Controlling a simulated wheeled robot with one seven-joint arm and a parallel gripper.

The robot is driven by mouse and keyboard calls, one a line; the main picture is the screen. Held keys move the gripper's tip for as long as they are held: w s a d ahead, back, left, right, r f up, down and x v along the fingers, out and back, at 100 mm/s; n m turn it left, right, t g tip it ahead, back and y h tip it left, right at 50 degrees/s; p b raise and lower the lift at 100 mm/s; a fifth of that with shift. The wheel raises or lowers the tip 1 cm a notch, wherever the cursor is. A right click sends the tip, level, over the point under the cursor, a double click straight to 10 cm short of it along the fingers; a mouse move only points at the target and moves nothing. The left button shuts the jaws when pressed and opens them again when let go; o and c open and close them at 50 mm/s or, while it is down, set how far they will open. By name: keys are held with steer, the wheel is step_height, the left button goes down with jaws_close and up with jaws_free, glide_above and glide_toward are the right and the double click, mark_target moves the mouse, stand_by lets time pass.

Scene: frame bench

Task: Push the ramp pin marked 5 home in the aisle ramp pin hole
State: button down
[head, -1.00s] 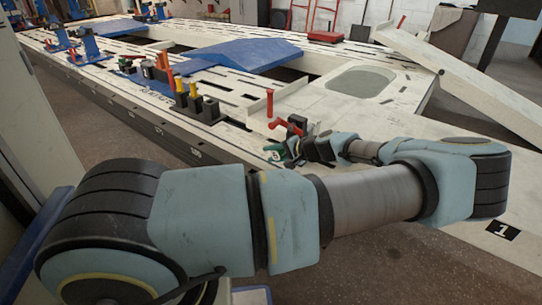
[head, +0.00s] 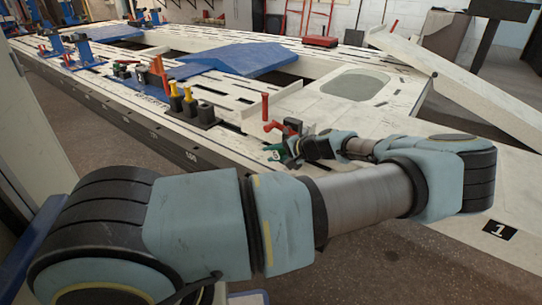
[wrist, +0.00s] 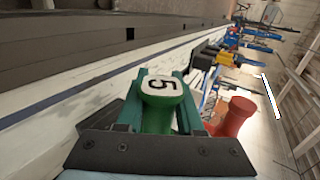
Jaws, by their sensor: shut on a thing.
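The green ramp pin marked 5 (wrist: 161,86) is between the fingers of my gripper (wrist: 157,108) in the wrist view, its white numbered cap facing the camera. My gripper is shut on it. In the head view the pin (head: 275,153) shows small and green at the tip of my gripper (head: 290,152), beside the near edge of the white frame bench (head: 335,112). The pin's lower end and the ramp pin hole are hidden, so I cannot tell whether the pin is in the hole.
A red handle (head: 281,127) and an upright red pin (head: 265,106) stand close by my gripper; a red knob (wrist: 235,117) shows right of the pin in the wrist view. A black holder (head: 202,117) with yellow-topped pegs stands further left. A sloping white ramp (head: 460,87) is at right.

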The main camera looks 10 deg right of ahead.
steer(key=shift+w+d, duration=0.15)
steer(key=shift+c, duration=2.3)
jaws_free()
steer(key=p+v, duration=0.1)
steer(key=v, duration=1)
steer(key=shift+w, duration=0.1)
